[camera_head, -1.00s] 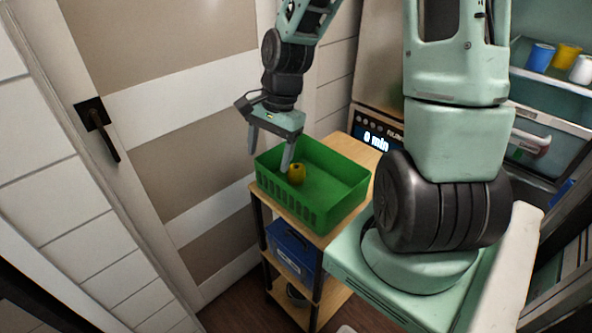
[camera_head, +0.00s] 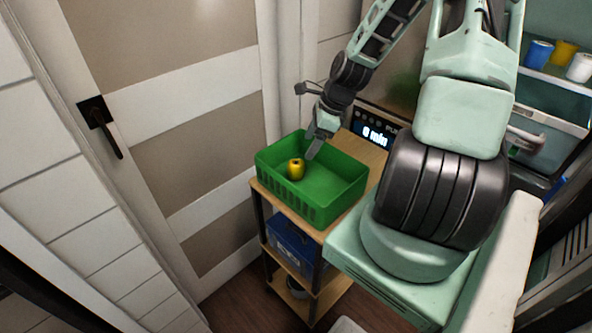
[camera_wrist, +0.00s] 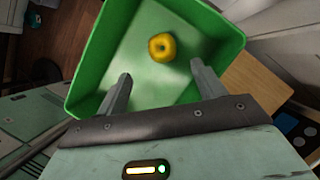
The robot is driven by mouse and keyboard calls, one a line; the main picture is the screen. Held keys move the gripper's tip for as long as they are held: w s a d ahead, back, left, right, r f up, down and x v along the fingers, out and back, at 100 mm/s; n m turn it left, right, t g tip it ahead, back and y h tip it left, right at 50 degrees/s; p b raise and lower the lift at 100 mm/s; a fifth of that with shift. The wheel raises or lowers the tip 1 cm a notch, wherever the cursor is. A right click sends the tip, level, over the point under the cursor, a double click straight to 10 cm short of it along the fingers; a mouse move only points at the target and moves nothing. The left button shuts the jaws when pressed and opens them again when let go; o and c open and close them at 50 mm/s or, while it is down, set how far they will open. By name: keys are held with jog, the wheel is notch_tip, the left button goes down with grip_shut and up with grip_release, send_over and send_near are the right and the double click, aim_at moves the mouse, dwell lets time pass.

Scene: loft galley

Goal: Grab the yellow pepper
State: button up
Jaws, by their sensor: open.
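The yellow pepper (camera_head: 296,168) sits inside the green crate (camera_head: 318,207), near its left end in the head view. In the wrist view the pepper (camera_wrist: 162,47) shows beyond the fingertips, roughly in line with the gap between them, with bare crate floor around it. My gripper (camera_head: 312,152) is over the crate, to the right of the pepper in the head view. In the wrist view my gripper (camera_wrist: 164,80) has its two fingers wide apart with nothing between them. The pepper is apart from both fingers.
The crate stands on the wooden top (camera_head: 367,152) of a small shelf cart, with a blue box (camera_head: 292,244) below. A door with a black handle (camera_head: 98,118) is on the left. Cups (camera_head: 564,54) stand on a shelf at upper right. The crate walls (camera_wrist: 92,62) surround the pepper.

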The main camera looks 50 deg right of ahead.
aim_at(300, 161)
jog(key=x, duration=0.6)
jog(key=shift+d+p+x, duration=0.1)
jog(key=shift+p+x, duration=0.15)
jog(key=shift+x, duration=1.05)
jog(key=shift+d+p+x, duration=0.15)
jog(key=shift+p+x, duration=0.05)
jog(key=shift+x, duration=1.15)
jog(key=c, duration=1.1)
